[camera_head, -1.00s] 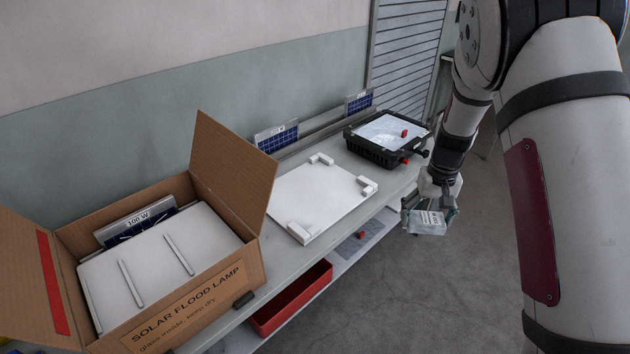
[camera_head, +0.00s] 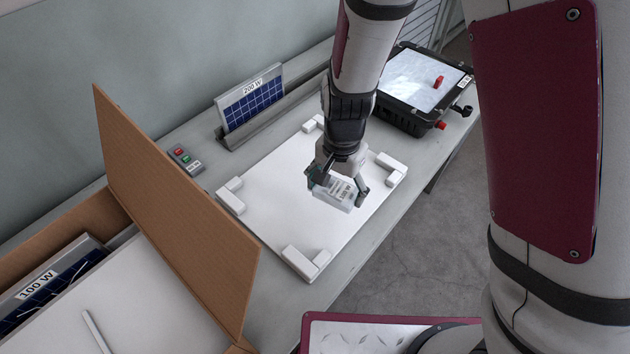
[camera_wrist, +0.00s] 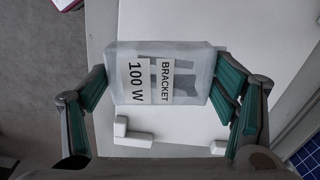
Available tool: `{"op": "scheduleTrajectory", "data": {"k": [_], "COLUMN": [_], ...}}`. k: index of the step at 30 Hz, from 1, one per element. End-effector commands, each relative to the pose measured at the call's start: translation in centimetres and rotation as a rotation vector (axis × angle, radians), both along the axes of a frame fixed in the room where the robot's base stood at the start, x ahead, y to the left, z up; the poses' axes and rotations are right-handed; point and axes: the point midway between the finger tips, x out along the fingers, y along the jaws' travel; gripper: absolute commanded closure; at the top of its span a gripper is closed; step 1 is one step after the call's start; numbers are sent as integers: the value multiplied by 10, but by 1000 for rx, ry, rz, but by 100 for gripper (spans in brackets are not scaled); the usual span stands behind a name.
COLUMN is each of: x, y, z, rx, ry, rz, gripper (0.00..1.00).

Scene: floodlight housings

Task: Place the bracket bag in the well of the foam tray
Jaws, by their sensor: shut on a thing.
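The bracket bag (camera_head: 338,194) is a clear pouch, labelled "BRACKET 100 W" in the wrist view (camera_wrist: 162,62). My gripper (camera_head: 337,187) is shut on it, with a green-padded finger at each side in the wrist view (camera_wrist: 165,95). It holds the bag over the white board (camera_head: 290,222), which has raised corner blocks; the exact height is unclear. A flat white piece (camera_head: 145,310) lies in the carton at lower left, partly hidden by a flap. I cannot tell which white piece is the foam tray, and no well is plainly visible.
The carton's raised brown flap (camera_head: 180,210) stands left of the board. A "100 W" panel (camera_head: 45,290) is in the carton. A "200 W" panel (camera_head: 250,105) stands behind the board, near a button box (camera_head: 185,158). A black floodlight housing (camera_head: 405,115) is at back right.

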Motion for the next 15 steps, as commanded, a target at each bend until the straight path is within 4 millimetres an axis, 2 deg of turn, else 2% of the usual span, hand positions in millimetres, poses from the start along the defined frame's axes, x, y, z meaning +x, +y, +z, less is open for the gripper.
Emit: {"op": "scheduleTrajectory", "data": {"k": [1,3,6,9,12,15], "x": [-12,-29,-48,-58,-55,-37], "y": [9,17,22,25,27,30], "z": [-15,-25,-34,-39,-41,-42], "rx": [-1,-2,-2,-3,-2,-1], "ry": [1,0,-2,-4,-5,-7], "rz": [-27,-76,-129,-161,-177,-182], "gripper": [54,54,54,54,54,54]}}
